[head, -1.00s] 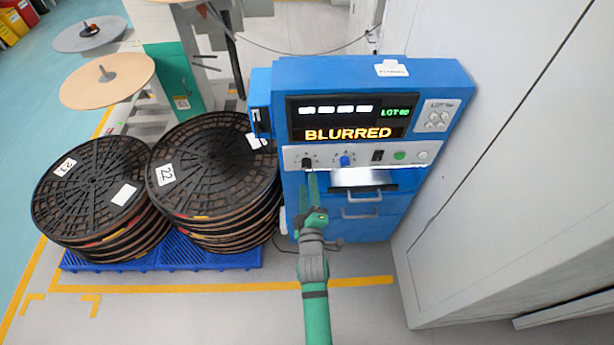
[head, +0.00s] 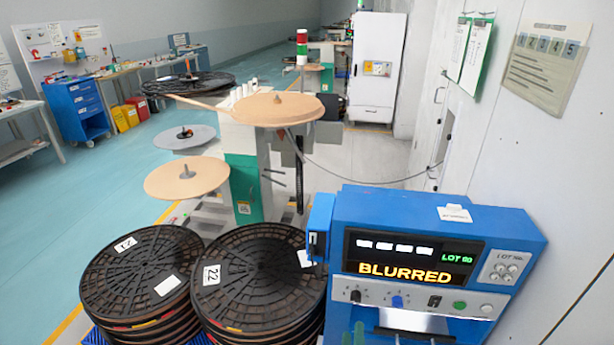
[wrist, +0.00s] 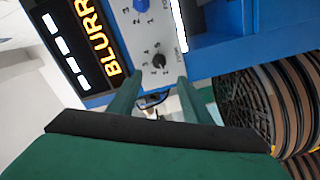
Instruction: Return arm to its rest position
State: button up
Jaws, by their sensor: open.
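My gripper (wrist: 155,100) shows in the wrist view with its two green fingers apart and nothing between them. It is in front of the blue machine's control panel, near a black knob (wrist: 158,60) and a blue knob (wrist: 141,5). The blue machine (head: 530,240) has a lit display (head: 404,273) that reads "BLURRED" and "LOT 60".
Two stacks of black reels, one (head: 143,270) left of the other (head: 258,275), stand left of the machine. A rewind stand (head: 243,185) with round discs is behind them. A white wall (head: 560,130) closes the right side. Open teal floor (head: 120,190) lies at left.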

jog(key=s+a+m+y, duration=0.15)
jog(key=s+a, duration=0.25)
jog(key=s, duration=0.4)
jog(key=s+a+f+m+g+y, duration=0.1)
jog(key=s+a+m, duration=0.1)
jog(key=s+a, duration=0.5)
jog(key=s+a+m+y, duration=0.1)
jog(key=s+a+m, duration=0.1)
jog(key=s, duration=0.8)
jog(key=s+a+r+m+g+y, duration=0.1)
jog(key=s+a+r+m, duration=0.2)
jog(key=s, duration=0.6)
notch_tip(320, 180, up, 2)
jog(key=shift+s+a+r+m, duration=0.2)
jog(key=shift+s+a+m, duration=0.2)
jog(key=shift+m, duration=0.25)
